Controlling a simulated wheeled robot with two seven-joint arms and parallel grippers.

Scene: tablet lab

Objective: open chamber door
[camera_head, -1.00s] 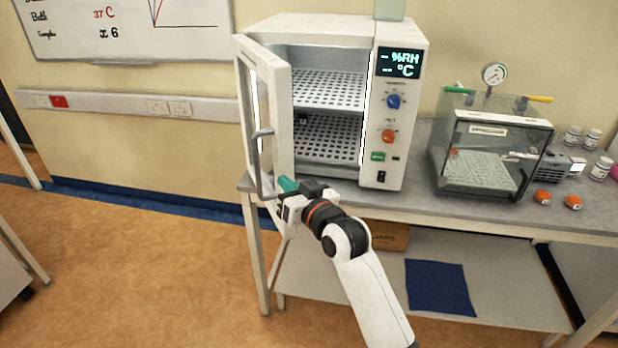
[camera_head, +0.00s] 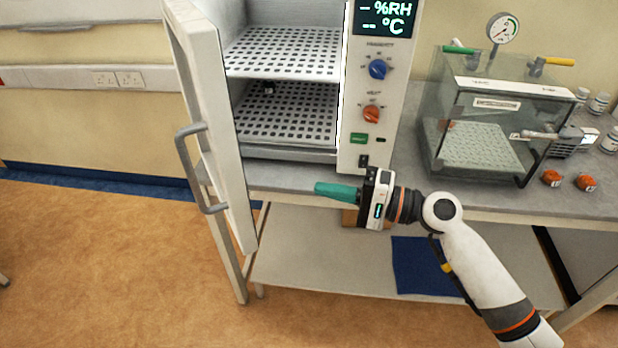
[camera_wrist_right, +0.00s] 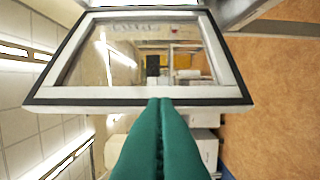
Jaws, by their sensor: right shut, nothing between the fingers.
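The white chamber (camera_head: 350,150) stands on the bench with its display and knobs on the right of its front. Its door (camera_head: 215,120) is swung wide open to the left, and two perforated shelves (camera_head: 285,55) show inside. A grey bar handle (camera_head: 187,168) is on the door's outer face. My right gripper (camera_head: 320,188) has teal fingers, shut and empty, in front of the chamber's lower edge, right of the door and apart from the handle. In the right wrist view the shut fingers (camera_wrist_right: 162,105) point at the framed glass of the door (camera_wrist_right: 130,95). My left gripper is not in view.
A clear-walled box with a gauge (camera_head: 490,120) stands on the bench to the right. A blue sheet (camera_head: 415,268) is on the lower shelf.

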